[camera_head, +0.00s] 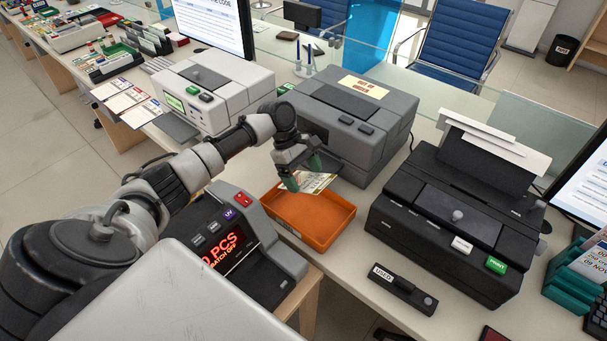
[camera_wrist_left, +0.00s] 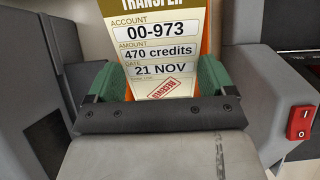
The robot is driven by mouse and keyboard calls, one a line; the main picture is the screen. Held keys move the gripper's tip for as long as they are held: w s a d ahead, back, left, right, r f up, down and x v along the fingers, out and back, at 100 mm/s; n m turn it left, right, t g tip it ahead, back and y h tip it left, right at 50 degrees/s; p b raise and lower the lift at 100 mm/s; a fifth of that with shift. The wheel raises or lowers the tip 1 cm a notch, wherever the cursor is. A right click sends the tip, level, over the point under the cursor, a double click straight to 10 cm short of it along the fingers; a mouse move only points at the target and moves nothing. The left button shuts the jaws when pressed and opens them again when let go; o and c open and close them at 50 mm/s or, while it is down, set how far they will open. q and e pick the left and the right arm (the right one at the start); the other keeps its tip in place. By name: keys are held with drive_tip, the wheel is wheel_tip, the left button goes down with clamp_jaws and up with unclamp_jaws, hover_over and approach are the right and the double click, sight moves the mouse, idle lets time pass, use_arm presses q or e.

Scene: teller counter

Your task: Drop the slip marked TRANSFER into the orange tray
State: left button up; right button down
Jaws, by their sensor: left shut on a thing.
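The slip marked TRANSFER (camera_wrist_left: 163,72) is a pale paper with an ochre heading and the lines 00-973, 470 credits and 21 NOV. My left gripper (camera_head: 303,180) is shut on it, with the green fingers (camera_wrist_left: 158,82) at its two sides in the left wrist view. In the head view the slip (camera_head: 319,182) shows just behind the fingers, over the far end of the orange tray (camera_head: 335,236). The tray floor looks bare where I see it. An orange strip of the tray shows behind the slip in the wrist view. My right gripper is not in view.
A counting machine with a red display (camera_head: 232,245) stands left of the tray. A grey machine (camera_head: 350,118) stands behind it, and a black printer (camera_head: 455,220) to the right. More slips (camera_head: 130,100) lie at the far left.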

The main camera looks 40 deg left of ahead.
sight(300, 181)
use_arm(q)
drive_tip(key=shift+f+b, duration=0.95)
drive_tip(key=shift+b, duration=0.1)
drive_tip(key=shift+f+b, duration=0.5)
drive_tip(key=shift+b, duration=0.1)
drive_tip(key=shift+f+b, duration=0.5)
drive_tip(key=shift+b, duration=0.2)
drive_tip(key=shift+f, duration=0.45)
wheel_tip(300, 181, down, 2)
drive_tip(key=shift+f, duration=0.6)
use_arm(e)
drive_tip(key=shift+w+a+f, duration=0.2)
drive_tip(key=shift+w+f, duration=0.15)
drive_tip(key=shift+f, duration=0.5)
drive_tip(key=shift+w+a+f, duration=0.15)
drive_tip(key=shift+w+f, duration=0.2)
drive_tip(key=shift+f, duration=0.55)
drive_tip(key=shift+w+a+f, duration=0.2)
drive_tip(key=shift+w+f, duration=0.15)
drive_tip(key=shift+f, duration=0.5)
